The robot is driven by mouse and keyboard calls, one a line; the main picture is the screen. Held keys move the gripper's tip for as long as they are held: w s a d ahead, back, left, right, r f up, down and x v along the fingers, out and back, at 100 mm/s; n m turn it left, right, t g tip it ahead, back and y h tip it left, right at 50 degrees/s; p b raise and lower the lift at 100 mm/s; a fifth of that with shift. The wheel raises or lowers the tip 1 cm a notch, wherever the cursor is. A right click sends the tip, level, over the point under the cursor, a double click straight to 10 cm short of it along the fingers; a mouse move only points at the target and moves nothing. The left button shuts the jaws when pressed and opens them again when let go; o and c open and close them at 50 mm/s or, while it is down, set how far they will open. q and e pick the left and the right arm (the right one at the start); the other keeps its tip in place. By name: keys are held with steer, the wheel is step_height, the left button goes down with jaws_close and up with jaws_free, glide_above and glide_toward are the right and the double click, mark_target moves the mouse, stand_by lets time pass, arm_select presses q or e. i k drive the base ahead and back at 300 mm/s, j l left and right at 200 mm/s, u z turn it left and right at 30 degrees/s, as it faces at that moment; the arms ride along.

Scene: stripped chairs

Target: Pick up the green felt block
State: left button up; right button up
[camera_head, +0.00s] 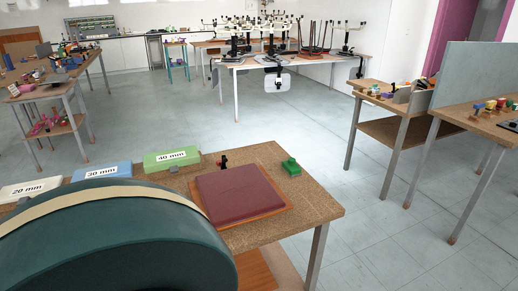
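A small green block (291,167) with a raised part on top sits near the far right corner of the near table. A longer green box (172,160) with a "40 mm" label lies on the same table's far edge, farther left. I cannot tell from looks alone which green piece is felt. Neither of my grippers shows in the head view.
The near wooden table (322,206) carries a dark red pad (238,193), a small black-and-red item (223,162), and blue (102,173) and white (30,189) labelled boxes. A large dark teal rounded object (120,245) blocks the lower left. Floor right is open.

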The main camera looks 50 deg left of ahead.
mark_target(291, 168)
steer(key=u, duration=1.5)
